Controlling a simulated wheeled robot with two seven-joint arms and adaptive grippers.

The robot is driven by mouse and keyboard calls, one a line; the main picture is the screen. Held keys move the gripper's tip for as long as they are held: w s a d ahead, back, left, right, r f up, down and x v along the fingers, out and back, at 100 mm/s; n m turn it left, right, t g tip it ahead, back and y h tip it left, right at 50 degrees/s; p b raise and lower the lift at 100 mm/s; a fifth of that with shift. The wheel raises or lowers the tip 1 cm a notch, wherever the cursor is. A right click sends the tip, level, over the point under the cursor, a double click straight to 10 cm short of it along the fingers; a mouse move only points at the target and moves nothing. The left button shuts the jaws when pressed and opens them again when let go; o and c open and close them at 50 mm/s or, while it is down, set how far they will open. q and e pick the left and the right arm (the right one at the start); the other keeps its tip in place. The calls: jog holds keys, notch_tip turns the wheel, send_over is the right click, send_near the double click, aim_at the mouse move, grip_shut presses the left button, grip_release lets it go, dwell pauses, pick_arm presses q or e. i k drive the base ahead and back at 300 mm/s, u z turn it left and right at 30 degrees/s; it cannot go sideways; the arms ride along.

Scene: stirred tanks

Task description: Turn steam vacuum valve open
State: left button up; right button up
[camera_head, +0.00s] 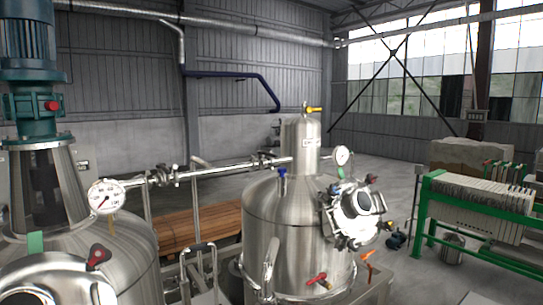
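Two steel tanks show in the head view, and I cannot tell which fitting is the steam vacuum valve. The right tank (285,230) has a narrow dome (299,145) with a yellow valve handle (315,110) on top. It also carries a blue handle (282,174) on its left shoulder, a red handle (317,279) low at its front and an orange handle (368,255) at its lower right. The left tank (125,250) has a red handle (98,256) near its front hatch. Neither of my grippers is in view.
A steel pipe (225,171) links the tanks, with a round gauge (107,197) at its left and another (342,155) near the dome. Handrails (199,260) stand between the tanks, before stacked timber (195,228). A green-framed rack (480,205) stands right.

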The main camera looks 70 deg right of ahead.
aim_at(269, 154)
jog(key=z, duration=0.4)
jog(key=k, duration=0.45)
jog(key=z, duration=1.5)
jog(key=i, duration=0.65)
jog(key=z, duration=0.45)
jog(key=i, duration=0.65)
jog(key=u, duration=0.15)
